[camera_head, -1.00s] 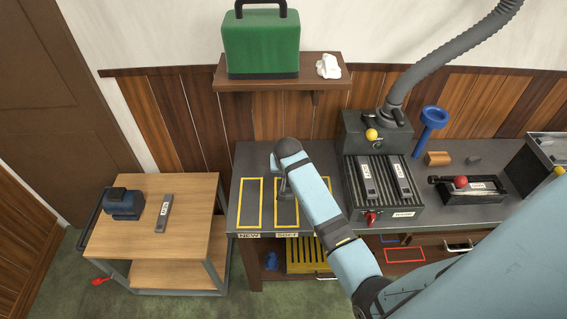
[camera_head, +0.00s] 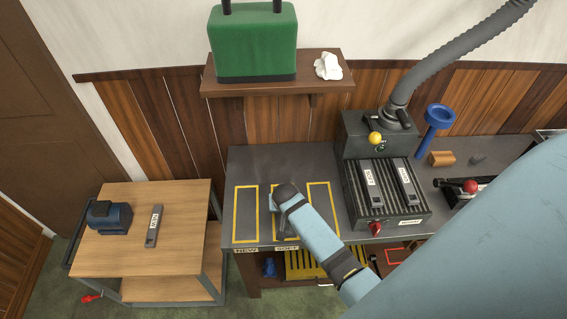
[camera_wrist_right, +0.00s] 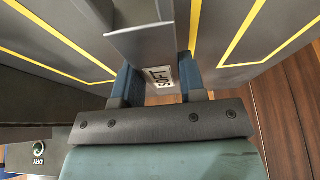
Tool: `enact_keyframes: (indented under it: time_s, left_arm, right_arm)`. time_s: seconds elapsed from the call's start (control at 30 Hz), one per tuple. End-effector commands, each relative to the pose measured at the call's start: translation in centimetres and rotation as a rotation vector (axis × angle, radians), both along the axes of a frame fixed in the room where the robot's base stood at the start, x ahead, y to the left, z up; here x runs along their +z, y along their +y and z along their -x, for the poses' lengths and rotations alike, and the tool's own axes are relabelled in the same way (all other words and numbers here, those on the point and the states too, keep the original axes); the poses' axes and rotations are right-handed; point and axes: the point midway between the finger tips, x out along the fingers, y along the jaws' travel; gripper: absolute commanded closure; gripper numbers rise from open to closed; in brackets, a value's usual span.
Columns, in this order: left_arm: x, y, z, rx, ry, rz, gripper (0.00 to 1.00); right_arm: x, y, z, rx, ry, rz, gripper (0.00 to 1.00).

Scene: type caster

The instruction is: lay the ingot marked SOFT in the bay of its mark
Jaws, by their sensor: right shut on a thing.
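My right gripper (camera_wrist_right: 162,85) is shut on a grey ingot (camera_wrist_right: 140,42), its pale label reading SOFT though partly covered by the gripper. In the head view this gripper (camera_head: 281,226) is over the middle yellow-outlined bay (camera_head: 271,214), whose front-edge tag reads SOFT; my arm hides most of the bay and the ingot. In the wrist view, yellow outlines lie on both sides of the ingot. I cannot tell whether the ingot touches the bench. My left gripper is not in view.
The NEW bay (camera_head: 246,214) on the left is empty, and another bay (camera_head: 320,205) lies right. A ribbed machine (camera_head: 388,200) carries two labelled ingots. A wooden trolley (camera_head: 185,255) holds another ingot (camera_head: 154,226) and a blue object (camera_head: 109,216).

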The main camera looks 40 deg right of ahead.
Motion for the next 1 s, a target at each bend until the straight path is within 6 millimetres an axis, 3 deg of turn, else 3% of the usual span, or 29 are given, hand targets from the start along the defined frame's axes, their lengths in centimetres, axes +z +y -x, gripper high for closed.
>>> enact_keyframes:
  time_s: [0.03,0.1,0.57,0.6,0.7,1.0]
  left_arm:
    - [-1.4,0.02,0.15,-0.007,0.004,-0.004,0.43]
    - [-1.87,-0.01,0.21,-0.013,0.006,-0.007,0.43]
    - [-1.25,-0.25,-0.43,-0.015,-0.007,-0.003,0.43]
    - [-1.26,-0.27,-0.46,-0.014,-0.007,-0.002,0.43]
    - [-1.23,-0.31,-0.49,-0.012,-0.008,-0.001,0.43]
    - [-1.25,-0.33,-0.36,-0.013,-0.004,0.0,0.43]
  right_arm:
    - [-1.13,0.13,0.02,-0.001,-0.004,0.001,1.0]
    - [-1.55,0.27,0.16,-0.001,-0.004,0.001,1.0]
    - [-1.71,0.3,0.19,-0.002,-0.004,0.001,1.0]
    - [-1.95,0.31,0.37,-0.003,0.001,0.001,0.58]
    - [-1.94,0.31,0.38,-0.003,0.001,0.001,0.37]
    - [-1.75,0.29,0.37,-0.002,0.001,0.001,0.37]
